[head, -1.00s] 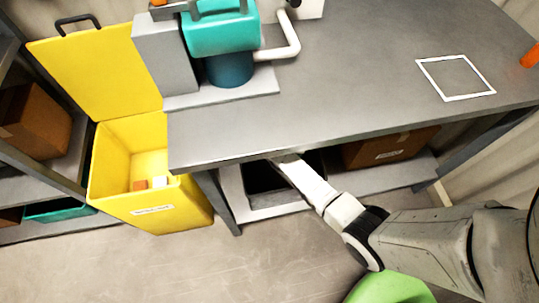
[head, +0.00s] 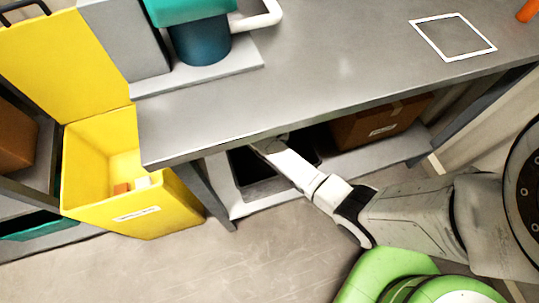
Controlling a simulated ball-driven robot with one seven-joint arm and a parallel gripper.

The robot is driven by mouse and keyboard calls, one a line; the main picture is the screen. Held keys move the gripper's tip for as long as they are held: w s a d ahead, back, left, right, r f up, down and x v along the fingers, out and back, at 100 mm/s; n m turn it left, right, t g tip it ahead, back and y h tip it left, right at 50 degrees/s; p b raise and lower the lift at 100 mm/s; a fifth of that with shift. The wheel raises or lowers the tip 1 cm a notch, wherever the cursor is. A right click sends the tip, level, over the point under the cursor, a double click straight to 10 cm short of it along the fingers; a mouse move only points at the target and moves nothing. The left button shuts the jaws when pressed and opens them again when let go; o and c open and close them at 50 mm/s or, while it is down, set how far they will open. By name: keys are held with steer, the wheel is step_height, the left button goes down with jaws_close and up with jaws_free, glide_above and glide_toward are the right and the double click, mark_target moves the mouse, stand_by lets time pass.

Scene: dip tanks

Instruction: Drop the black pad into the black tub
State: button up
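The black tub (head: 264,189) stands on the low shelf under the grey bench, and the bench top and my arm hide part of it. Its dark inside shows on both sides of my arm. My white forearm (head: 290,168) reaches in over the tub, and its far end passes under the bench's front edge. My gripper is hidden there, so its fingers do not show. I see no black pad in the head view.
A yellow bin (head: 110,190) with its lid up stands left of the bench, with small blocks inside. A cardboard box (head: 375,127) sits on the low shelf (head: 375,160) right of the tub. The bench top (head: 330,70) bears a teal machine (head: 200,38) and a white square outline (head: 453,37).

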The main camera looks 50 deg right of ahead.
steer(key=o, duration=1.1)
steer(key=p+v, duration=0.3)
steer(key=v, duration=0.7)
steer(key=shift+s+a+r+p, duration=0.15)
steer(key=shift+r+p, duration=0.15)
steer(key=shift+p, duration=0.1)
